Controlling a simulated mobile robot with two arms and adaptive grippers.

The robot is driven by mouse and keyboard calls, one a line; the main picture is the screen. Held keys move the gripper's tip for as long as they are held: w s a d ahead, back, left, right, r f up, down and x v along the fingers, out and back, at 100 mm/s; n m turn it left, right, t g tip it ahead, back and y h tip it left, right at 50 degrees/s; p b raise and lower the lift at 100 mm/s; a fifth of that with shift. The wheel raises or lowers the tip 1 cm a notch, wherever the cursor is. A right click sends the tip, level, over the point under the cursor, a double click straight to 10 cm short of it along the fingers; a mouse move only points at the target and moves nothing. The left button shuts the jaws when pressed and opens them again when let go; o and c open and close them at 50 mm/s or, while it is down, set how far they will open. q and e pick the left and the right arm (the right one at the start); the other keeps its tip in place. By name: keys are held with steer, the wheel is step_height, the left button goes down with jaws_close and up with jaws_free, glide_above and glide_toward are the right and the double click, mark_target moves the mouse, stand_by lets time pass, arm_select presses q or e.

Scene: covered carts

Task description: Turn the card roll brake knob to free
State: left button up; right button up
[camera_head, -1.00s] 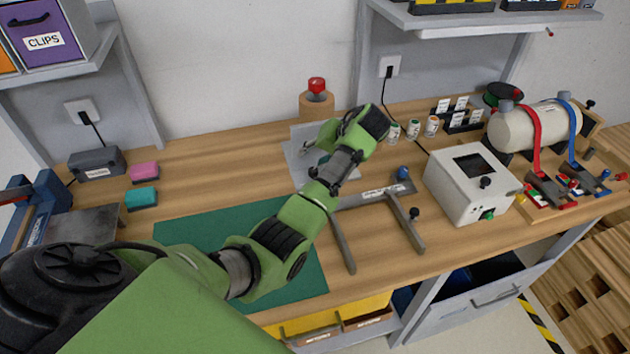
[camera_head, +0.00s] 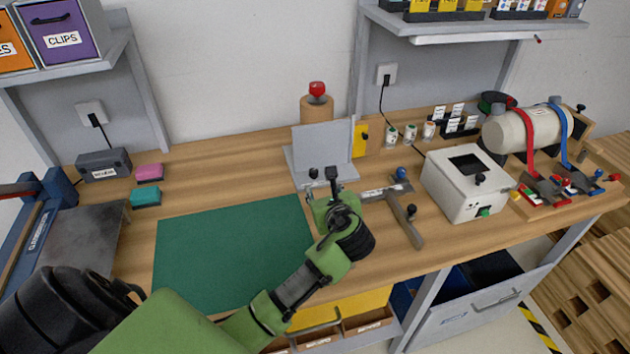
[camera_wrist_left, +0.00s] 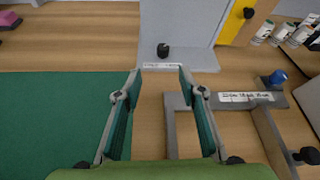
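A red knob (camera_head: 317,89) tops a brown card-coloured roll (camera_head: 317,108) standing at the back of the bench against the wall. A grey upright plate with a base (camera_head: 322,148) stands in front of the roll and hides its lower part. My left gripper (camera_head: 321,181) is in front of that plate, nearer to me and lower in the picture than the red knob. In the left wrist view its two fingers (camera_wrist_left: 157,88) are spread with nothing between them. A small black knob (camera_wrist_left: 163,50) on the plate's base lies beyond the fingertips. The right gripper is out of view.
A grey bar frame (camera_head: 405,215) with a blue knob lies right of my left gripper. A white box (camera_head: 465,190) and a strapped tank (camera_head: 530,130) stand further right. A green mat (camera_head: 230,250) lies bare at left. A yellow panel (camera_head: 360,138) adjoins the plate.

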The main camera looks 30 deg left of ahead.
mark_target(314, 174)
arm_select(q)
steer(key=shift+s+d+m+t, duration=0.35)
steer(key=shift+d+m, duration=0.1)
steer(key=shift+m, duration=0.55)
steer(key=x, duration=1.3)
steer(key=shift+w+a+f, duration=0.2)
steer(key=shift+w+a, duration=0.05)
jaws_close()
